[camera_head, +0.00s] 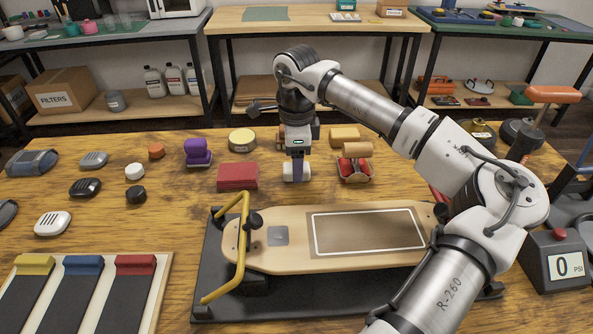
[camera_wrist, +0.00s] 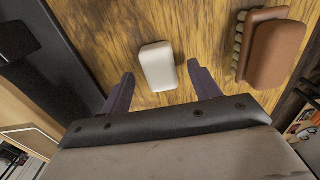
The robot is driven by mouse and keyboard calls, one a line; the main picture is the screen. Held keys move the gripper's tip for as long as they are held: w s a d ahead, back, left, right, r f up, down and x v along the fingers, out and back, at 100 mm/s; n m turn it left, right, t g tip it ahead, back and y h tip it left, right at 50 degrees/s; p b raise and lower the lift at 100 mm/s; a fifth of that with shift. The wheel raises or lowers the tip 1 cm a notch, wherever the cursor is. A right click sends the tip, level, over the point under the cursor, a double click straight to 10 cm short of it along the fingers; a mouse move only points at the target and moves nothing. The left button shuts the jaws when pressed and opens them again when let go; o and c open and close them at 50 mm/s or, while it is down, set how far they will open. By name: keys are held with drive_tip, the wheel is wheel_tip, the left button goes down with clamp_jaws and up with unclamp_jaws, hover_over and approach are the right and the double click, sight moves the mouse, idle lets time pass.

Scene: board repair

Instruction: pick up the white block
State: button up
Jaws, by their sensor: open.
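The white block (camera_head: 288,172) lies on the wooden table behind the skateboard deck, partly hidden by a purple finger of my gripper (camera_head: 297,178). In the wrist view the white block (camera_wrist: 158,66) is a pale, rounded rectangle lying flat on the wood grain. My gripper (camera_wrist: 162,72) is open. One purple finger is to the left of the block and the other to its right, with wood showing between each finger and the block. I cannot tell how far the fingertips are above the table.
A brown-topped tool (camera_wrist: 276,52) lies close to the right finger. In the head view, a red block (camera_head: 238,176) is to the left and a roller-like tool (camera_head: 355,164) to the right. The skateboard deck (camera_head: 270,260) and its black stand (camera_head: 213,285) are in front.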

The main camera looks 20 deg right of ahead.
drive_tip(key=shift+f, duration=0.65)
drive_tip(key=c, duration=1.1)
drive_tip(key=shift+r, duration=0.1)
wheel_tip(320, 180, up, 20)
drive_tip(key=shift+p, duration=0.65)
drive_tip(key=o, duration=0.4)
drive_tip(key=shift+c, duration=1.3)
